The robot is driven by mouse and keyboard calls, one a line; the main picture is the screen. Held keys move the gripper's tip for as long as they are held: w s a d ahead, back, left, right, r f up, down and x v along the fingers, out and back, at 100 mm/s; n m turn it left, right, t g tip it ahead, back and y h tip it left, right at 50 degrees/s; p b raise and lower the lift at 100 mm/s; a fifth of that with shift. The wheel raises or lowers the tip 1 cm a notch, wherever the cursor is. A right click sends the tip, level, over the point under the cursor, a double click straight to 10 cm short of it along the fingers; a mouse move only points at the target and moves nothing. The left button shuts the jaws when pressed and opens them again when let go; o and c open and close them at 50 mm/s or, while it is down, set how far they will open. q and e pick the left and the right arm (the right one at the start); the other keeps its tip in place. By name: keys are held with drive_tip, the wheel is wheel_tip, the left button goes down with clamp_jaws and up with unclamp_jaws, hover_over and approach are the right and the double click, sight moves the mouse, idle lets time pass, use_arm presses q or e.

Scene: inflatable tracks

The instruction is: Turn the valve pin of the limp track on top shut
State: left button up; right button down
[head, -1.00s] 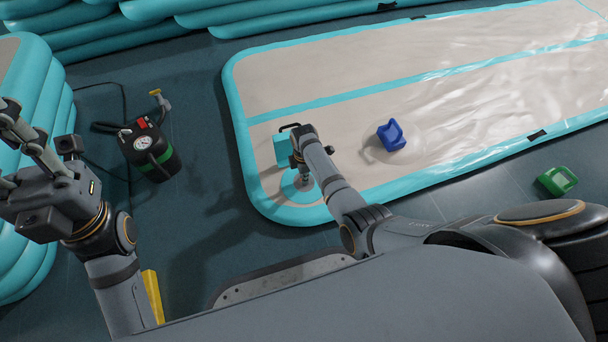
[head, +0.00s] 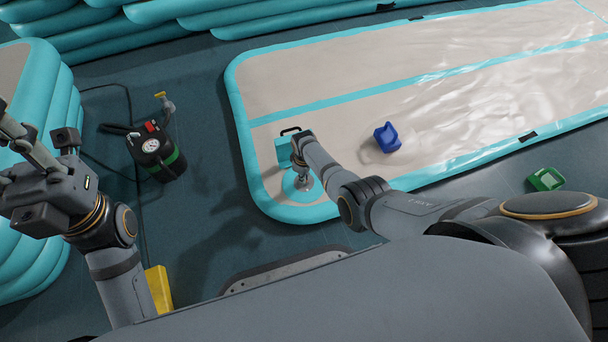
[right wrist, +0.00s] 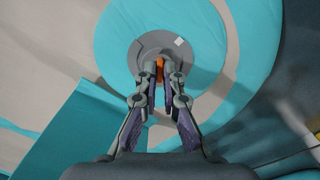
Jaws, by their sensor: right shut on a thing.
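The limp track (head: 262,100), beige with turquoise edges and a wrinkled top, lies across the middle and right of the head view. At its near left corner is a round turquoise patch with a grey valve (right wrist: 178,52). An orange valve pin (right wrist: 159,68) stands in the valve in the right wrist view. My right gripper (right wrist: 159,72) is shut on the pin; the fingers partly hide it. In the head view the right gripper (head: 301,178) is over the valve. My left gripper (head: 12,150) is raised at the left edge with spread fingers, apart from the track.
A green block (head: 546,179) is on the floor. A black pump (head: 158,154) with a hose stands left. Stacked turquoise tracks (head: 45,100) line the left and back.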

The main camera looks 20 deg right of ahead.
drive_tip(key=m, duration=0.4)
drive_tip(key=shift+p, duration=0.3)
drive_tip(key=shift+m, duration=1.8)
drive_tip(key=c, duration=1.5)
unclamp_jaws()
wheel_tip(320, 180, up, 12)
